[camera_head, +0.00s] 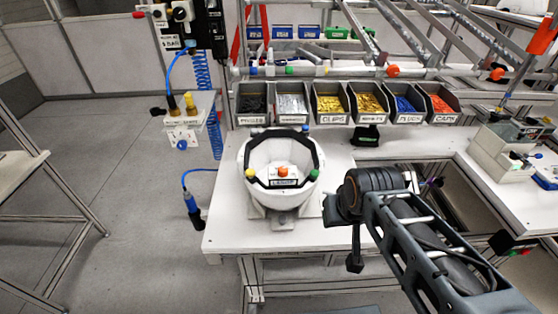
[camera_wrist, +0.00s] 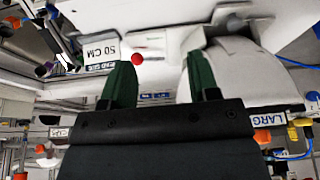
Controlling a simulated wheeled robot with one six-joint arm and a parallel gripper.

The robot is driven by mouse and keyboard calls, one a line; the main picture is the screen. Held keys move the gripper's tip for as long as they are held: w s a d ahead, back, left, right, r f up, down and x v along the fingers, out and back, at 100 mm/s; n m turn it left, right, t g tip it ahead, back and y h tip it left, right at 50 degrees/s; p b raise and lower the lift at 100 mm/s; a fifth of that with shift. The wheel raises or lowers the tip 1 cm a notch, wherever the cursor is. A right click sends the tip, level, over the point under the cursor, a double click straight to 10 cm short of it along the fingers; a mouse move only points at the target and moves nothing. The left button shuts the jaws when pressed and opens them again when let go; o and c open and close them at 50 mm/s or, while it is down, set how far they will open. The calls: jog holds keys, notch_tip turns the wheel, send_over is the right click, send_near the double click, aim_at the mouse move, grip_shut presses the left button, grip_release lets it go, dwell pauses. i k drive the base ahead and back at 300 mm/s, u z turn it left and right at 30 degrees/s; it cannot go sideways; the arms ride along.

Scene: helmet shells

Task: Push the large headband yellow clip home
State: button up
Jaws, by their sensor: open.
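In the head view a white helmet shell (camera_head: 262,205) stands on a holder on the white table, with a black headband (camera_head: 262,183) in its opening. A "LARGE" label (camera_head: 284,182) is at its front. The yellow clip (camera_head: 250,173) is at the band's left, an orange clip (camera_head: 283,172) at the front and a green one (camera_head: 315,174) at the right. I cannot tell how far the yellow clip is seated. In the wrist view my gripper (camera_wrist: 160,85) is open, its green fingers apart with nothing gripped. A yellow piece (camera_wrist: 293,133) shows at the right, away from the fingers.
Labelled bins (camera_head: 330,103) line the table's back edge. My arm is right of the shell, over the table's front edge. A blue-handled tool (camera_head: 193,207) hangs at the table's left.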

aim_at(250, 173)
jog(key=k, duration=1.35)
jog(key=u, duration=0.25)
jog(key=i, duration=0.35)
jog(key=u, duration=0.9)
jog(key=i, duration=1.2)
jog(key=z, duration=0.4)
